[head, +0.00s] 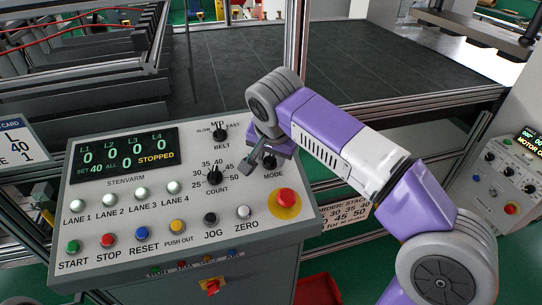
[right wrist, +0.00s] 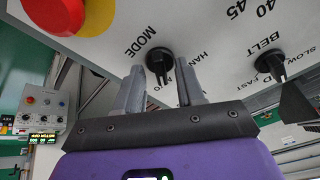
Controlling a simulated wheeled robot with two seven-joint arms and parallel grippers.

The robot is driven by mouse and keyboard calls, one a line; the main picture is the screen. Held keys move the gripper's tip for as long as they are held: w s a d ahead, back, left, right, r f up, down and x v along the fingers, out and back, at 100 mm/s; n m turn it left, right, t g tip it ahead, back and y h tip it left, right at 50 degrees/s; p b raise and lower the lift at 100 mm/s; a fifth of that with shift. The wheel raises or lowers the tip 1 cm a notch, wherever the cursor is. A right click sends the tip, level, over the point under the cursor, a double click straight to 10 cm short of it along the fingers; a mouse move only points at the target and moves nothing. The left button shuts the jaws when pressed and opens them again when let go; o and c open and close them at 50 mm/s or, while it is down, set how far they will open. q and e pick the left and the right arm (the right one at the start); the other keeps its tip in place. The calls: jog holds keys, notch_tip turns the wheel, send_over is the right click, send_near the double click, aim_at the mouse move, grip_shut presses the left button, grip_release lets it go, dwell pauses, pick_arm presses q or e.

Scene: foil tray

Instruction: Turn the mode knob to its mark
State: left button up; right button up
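The black mode knob (right wrist: 159,61) sits on the pale control panel (head: 150,245) above its "MODE" label. I cannot tell how far the fingertips reach past the knob's face. The knob's mark and part of the lettering around it are hidden. My left gripper is not in view.
A red stop button (head: 286,197) on a yellow disc sits just below the mode knob. The count knob (head: 214,176) is to its left and the belt knob (head: 220,132) is above left. The display (head: 123,158) reads STOPPED. Several coloured buttons line the panel's lower edge.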

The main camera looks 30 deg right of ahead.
jog(key=shift+w+f, duration=0.1)
jog(key=shift+f, duration=0.05)
jog(key=shift+c, duration=0.4)
grip_shut()
jog(key=shift+n, duration=0.3)
jog(key=n+p, duration=0.1)
jog(key=n, duration=0.5)
jog(key=shift+y+p, duration=0.35)
jog(key=shift+y, duration=0.05)
jog(key=n+p, duration=0.1)
jog(key=n, duration=0.3)
jog(key=shift+t+y, duration=0.3)
jog(key=shift+n+p, duration=0.6)
jog(key=shift+n, duration=1.2)
jog(key=shift+y, duration=0.3)
